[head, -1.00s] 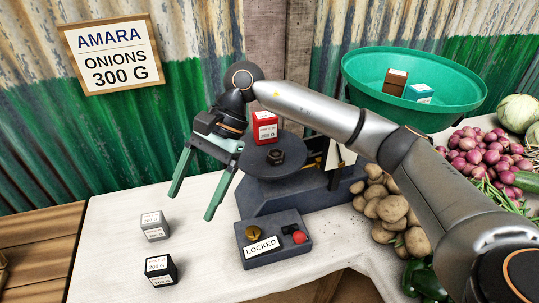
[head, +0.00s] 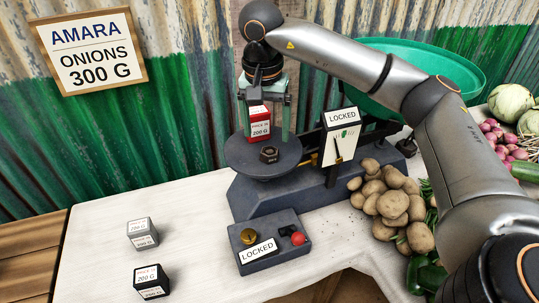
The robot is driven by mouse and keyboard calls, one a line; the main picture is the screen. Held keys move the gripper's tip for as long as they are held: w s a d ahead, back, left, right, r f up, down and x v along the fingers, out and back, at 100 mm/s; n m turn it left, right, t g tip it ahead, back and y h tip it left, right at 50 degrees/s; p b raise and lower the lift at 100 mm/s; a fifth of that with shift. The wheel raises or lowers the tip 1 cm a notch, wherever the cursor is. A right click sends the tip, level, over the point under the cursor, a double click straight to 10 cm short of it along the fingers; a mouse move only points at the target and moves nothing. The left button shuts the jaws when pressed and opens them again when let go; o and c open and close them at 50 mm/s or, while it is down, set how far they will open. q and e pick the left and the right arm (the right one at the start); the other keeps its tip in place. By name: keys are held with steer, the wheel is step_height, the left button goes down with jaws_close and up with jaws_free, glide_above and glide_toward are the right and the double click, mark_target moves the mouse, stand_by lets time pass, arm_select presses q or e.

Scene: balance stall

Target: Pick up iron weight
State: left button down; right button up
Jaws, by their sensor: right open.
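A dark hexagonal weight (head: 269,155), which looks like the iron weight, lies on the round dark pan (head: 240,155) of the scale. A red box (head: 259,128) labelled 200 G stands behind it on the same pan. My right gripper (head: 265,132) points down over the pan, its green fingers open on either side of the red box. I cannot tell whether they touch it. The hexagonal weight is in front of the fingers, outside them. My left gripper is not in view.
The scale's dial and a control box (head: 268,262) both read LOCKED. A grey box (head: 142,233) and a black box (head: 151,281) stand on the white table at left. Potatoes (head: 392,205) lie right. A green basin (head: 440,62) is behind my arm.

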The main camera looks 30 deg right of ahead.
mark_target(270, 151)
steer(key=f, duration=0.4)
steer(key=shift+s+d+f, duration=0.1)
steer(key=shift+d+f, duration=0.05)
steer(key=shift+d, duration=0.25)
steer(key=shift+f, duration=0.55)
jaws_close()
